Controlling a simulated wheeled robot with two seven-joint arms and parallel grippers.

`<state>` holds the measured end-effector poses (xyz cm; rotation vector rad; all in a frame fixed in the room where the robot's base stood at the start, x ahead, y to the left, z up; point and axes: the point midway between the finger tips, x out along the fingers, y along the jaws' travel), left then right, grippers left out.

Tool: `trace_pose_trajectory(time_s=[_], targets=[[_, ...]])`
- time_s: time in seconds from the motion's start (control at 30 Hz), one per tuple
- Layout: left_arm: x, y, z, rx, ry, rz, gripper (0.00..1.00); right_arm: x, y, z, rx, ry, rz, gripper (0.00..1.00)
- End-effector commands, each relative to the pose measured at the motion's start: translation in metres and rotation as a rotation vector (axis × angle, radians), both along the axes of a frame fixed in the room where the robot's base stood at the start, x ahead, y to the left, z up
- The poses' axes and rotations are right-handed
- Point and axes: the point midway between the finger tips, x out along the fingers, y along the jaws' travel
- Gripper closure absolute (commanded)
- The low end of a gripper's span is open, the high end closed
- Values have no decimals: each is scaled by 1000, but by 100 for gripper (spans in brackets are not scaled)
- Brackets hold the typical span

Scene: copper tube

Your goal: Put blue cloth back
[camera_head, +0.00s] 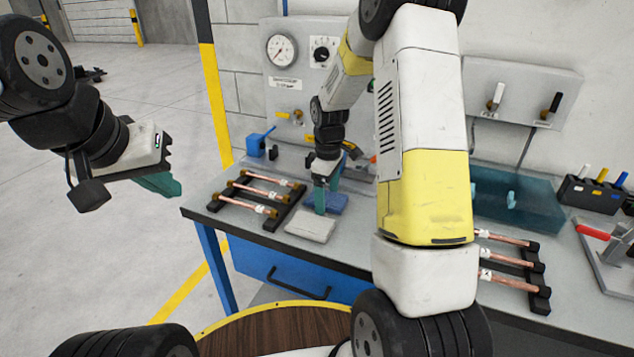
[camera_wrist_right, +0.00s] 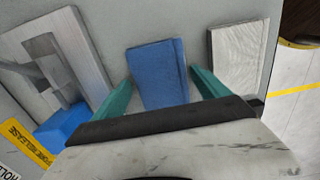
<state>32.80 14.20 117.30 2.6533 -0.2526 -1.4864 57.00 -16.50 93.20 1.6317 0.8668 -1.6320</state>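The blue cloth (camera_head: 338,204) is a folded pad lying on the grey bench top, partly hidden behind my right gripper (camera_head: 321,205). In the right wrist view the blue cloth (camera_wrist_right: 158,72) lies between the two teal fingers of my right gripper (camera_wrist_right: 160,82). The fingers stand apart, one along each side of the cloth; whether they touch it I cannot tell. A folded white cloth (camera_head: 310,227) lies beside it, nearer the bench's front edge, and shows at the right in the wrist view (camera_wrist_right: 236,55). My left gripper (camera_head: 158,184) hangs over the floor, away from the bench; its finger gap is hidden.
Copper tubes on a black rack (camera_head: 258,194) lie left of the cloths, and another tube rack (camera_head: 512,262) lies at the right. A blue tool (camera_head: 260,143) stands at the back left. A teal translucent bin (camera_head: 515,200) and a tool holder (camera_head: 592,194) are further right.

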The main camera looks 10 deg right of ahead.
Motion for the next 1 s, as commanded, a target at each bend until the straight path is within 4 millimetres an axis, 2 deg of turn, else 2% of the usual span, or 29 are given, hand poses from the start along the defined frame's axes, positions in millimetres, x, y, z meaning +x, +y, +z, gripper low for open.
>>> trace_pose_trajectory(time_s=[0.27, 0.37, 0.47, 0.8, 1.0], targets=[[0, 0, 0, 0, 0, 0, 100, 0, 0, 1, 0, 0, 0, 16], [0, 0, 0, 0, 0, 0, 100, 1, 0, 9, 1, -3, 0, 16], [0, 0, 0, 0, 0, 0, 100, 1, 0, 24, 1, -4, -1, 16], [0, 0, 0, 0, 0, 0, 100, 1, 0, 96, 1, -4, 0, 16], [0, 0, 0, 0, 0, 0, 100, 0, 0, 119, 0, -1, 0, 16]])
